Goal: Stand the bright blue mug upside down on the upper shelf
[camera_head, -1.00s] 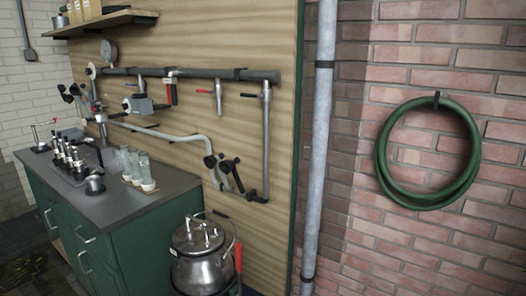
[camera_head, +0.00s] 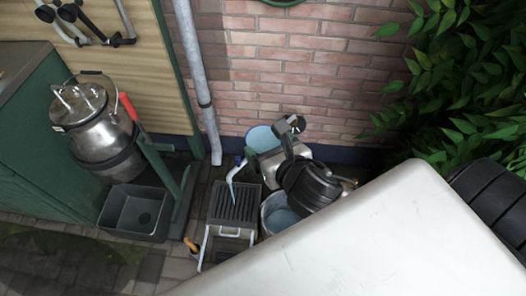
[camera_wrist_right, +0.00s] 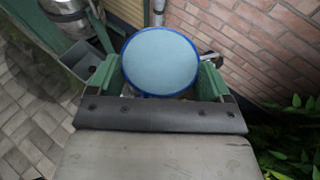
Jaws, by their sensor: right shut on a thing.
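A round pale blue face with a bright blue rim, part of the bright blue mug (camera_wrist_right: 160,61), shows between the green fingers of my right gripper (camera_wrist_right: 161,78) in the right wrist view. The gripper is shut on it. I cannot tell whether the face is mouth or base. In the head view the mug (camera_head: 262,137) shows beyond my right gripper (camera_head: 258,152), in front of the brick wall. A low two-level stand has a dark slatted upper shelf (camera_head: 234,207), left of and below the gripper. My left gripper is not in view.
A metal bucket (camera_head: 279,216) stands right of the stand, partly under my arm. A steel churn (camera_head: 100,130), a dark grey basin (camera_head: 136,210) and a green post stand left. Leaves (camera_head: 460,70) hang at the right.

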